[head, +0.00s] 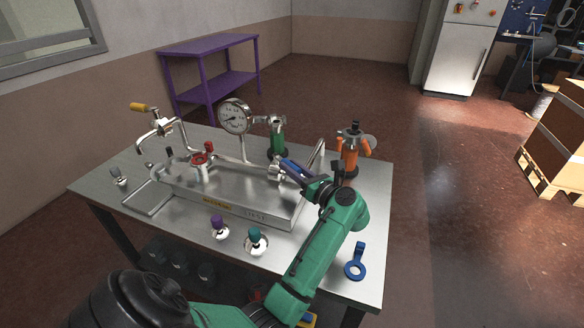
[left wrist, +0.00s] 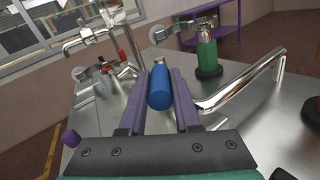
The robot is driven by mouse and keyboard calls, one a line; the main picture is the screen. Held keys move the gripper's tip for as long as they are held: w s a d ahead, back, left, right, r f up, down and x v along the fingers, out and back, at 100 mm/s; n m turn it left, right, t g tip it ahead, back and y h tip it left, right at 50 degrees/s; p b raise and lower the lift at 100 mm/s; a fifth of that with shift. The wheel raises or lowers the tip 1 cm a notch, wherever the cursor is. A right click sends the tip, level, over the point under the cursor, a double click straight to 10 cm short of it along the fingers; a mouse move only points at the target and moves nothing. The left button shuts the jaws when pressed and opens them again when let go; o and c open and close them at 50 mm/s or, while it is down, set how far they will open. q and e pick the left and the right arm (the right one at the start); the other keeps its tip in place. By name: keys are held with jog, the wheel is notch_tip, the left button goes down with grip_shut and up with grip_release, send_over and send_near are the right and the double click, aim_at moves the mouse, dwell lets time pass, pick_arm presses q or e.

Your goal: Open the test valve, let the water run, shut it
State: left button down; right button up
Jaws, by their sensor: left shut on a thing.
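My left gripper (head: 289,168) reaches over the right end of the steel test tray (head: 235,196). In the left wrist view its purple fingers (left wrist: 160,72) are shut on a blue handle (left wrist: 159,90). The handle lies lengthwise between the fingers, with a metal end at its far tip. In the head view the fingers hide most of the handle, next to a metal fitting on the tray. I cannot tell the valve's position, and no running water shows. My right gripper is not in view.
A yellow-handled tap (head: 142,107) stands at the back left of the steel bench (head: 372,215). A green fitting (head: 277,138) and an orange one (head: 350,152) stand behind my gripper. Purple (head: 217,226) and teal (head: 255,238) knobs and a blue ring tool (head: 355,263) are in front.

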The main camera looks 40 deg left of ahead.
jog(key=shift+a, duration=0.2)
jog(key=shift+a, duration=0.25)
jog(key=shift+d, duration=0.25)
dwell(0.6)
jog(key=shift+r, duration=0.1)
